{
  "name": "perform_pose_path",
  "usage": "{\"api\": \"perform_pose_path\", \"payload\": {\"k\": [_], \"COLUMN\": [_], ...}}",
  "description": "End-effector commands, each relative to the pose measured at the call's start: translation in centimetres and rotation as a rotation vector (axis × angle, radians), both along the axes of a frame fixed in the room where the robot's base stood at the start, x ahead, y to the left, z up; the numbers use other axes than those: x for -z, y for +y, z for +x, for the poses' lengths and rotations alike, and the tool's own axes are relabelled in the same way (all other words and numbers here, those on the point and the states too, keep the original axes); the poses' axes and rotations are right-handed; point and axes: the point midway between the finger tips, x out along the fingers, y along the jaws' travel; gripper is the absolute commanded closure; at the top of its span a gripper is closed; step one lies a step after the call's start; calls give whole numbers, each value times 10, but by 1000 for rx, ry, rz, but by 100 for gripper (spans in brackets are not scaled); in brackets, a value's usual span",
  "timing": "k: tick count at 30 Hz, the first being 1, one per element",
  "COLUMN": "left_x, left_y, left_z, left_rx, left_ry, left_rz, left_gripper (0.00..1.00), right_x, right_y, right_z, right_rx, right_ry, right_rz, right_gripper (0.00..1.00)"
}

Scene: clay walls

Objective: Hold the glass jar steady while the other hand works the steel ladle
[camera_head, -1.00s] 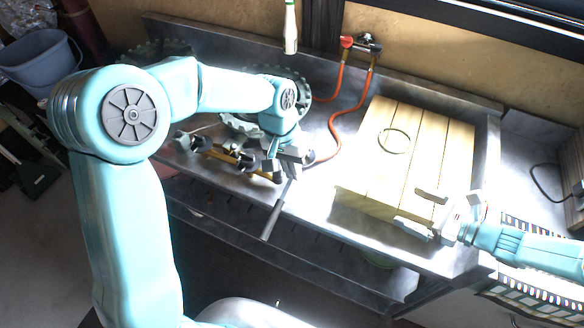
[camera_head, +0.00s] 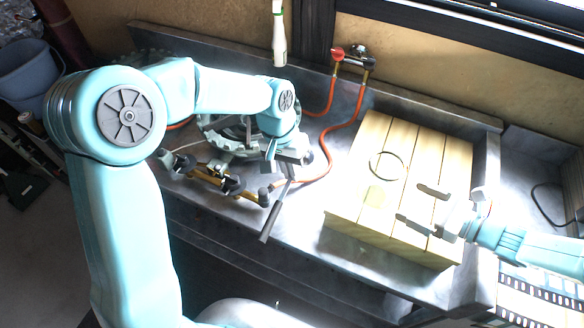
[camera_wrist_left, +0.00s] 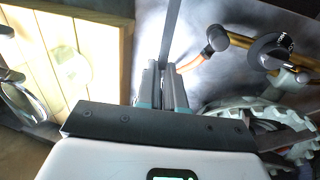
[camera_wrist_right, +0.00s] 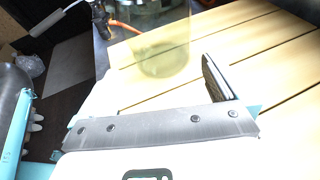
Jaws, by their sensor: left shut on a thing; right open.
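The clear glass jar (camera_head: 388,165) stands on the wooden board; its round rim shows as a dark ring. It also shows in the right wrist view (camera_wrist_right: 160,40), ahead of the fingers. My left gripper (camera_head: 288,160) is shut on the steel ladle (camera_head: 275,215), left of the board and apart from the jar. The ladle's handle rises from the jaws in the left wrist view (camera_wrist_left: 170,35); its bowl cannot be made out. My right gripper (camera_head: 424,207) is open and empty over the board, to the lower right of the jar and not around it.
The slatted wooden board (camera_head: 350,225) lies on a steel counter (camera_head: 300,225). Left of it are a brass bar with black knobs (camera_head: 228,183) and a toothed burner ring (camera_head: 215,130). A red hose (camera_head: 335,130) runs to the back wall.

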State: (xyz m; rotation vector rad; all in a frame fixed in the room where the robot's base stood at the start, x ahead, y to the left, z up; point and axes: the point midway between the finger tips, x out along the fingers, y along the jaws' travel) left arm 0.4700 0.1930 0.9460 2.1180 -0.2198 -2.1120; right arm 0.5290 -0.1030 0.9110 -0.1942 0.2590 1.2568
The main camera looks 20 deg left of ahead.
Motion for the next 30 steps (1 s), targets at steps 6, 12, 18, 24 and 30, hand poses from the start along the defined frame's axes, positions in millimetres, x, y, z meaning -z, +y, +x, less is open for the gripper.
{"api": "perform_pose_path", "payload": {"k": [6,12,18,24,30], "left_x": [10,20,34,39,39], "left_y": [0,0,0,0,0], "left_z": [-3,-4,-3,-1,0], "left_rx": [0,0,0,0,0], "left_ry": [0,0,1,1,1], "left_rz": [0,0,0,0,0], "left_gripper": [100,100,100,100,100], "right_x": [10,20,28,31,30], "right_y": [21,51,76,88,90], "right_z": [3,12,21,26,28], "right_rx": [-4,-3,-1,-1,0], "right_ry": [2,0,-1,1,1], "right_rz": [1,-1,0,0,0], "right_gripper": [0,0,0,0,0]}}
